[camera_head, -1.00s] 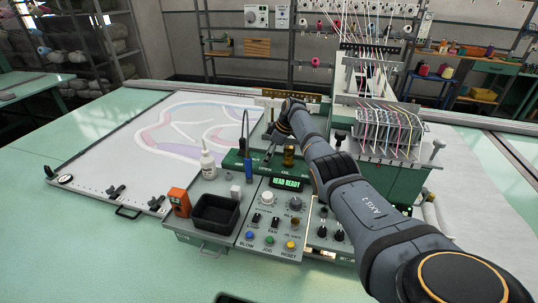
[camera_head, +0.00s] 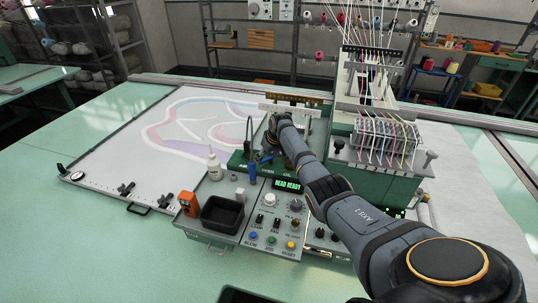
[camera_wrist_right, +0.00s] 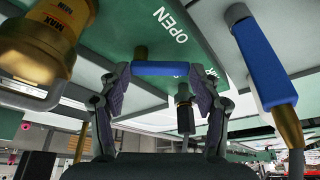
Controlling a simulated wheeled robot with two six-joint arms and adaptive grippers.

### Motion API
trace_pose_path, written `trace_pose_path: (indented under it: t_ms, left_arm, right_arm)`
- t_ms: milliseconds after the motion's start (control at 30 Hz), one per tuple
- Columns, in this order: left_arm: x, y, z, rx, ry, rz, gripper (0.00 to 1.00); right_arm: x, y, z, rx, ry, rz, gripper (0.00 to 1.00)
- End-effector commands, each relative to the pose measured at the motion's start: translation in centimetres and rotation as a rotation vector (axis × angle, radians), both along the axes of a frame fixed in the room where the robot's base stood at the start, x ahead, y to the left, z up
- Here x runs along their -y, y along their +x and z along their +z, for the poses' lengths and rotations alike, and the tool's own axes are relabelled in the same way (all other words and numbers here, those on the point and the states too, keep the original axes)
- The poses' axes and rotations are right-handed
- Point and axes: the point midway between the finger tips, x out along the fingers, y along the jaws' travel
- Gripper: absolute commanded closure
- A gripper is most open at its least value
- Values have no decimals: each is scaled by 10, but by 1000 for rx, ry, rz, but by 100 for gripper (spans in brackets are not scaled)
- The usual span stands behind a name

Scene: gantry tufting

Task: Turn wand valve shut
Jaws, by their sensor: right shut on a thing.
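The wand valve's blue handle (camera_wrist_right: 160,69) lies crosswise between the fingertips of my right gripper (camera_wrist_right: 160,80) in the right wrist view. The gripper is shut on it. The handle's exact angle is hard to tell there. My left gripper is not in view.
A blue-gripped wand (camera_wrist_right: 263,65) with a brass end stands close on the right in the wrist view. A brass cup marked MAX and MIN (camera_wrist_right: 40,45) is close on the left. A white bottle (camera_head: 214,165), black bin (camera_head: 222,214) and button panel (camera_head: 272,225) lie in front.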

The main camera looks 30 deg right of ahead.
Motion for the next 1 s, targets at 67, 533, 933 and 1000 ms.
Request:
trace_pose_path:
  t_ms: [67,533,933,1000]
  left_arm:
    - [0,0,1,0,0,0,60]
    - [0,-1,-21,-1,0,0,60]
    - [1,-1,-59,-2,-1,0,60]
    - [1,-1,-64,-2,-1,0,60]
  right_arm:
    - [-2,3,1,3,-1,-69,68]
    - [-2,15,-3,4,-1,-509,68]
    - [0,21,-3,4,0,-774,68]
    - [0,22,-2,4,0,-802,68]
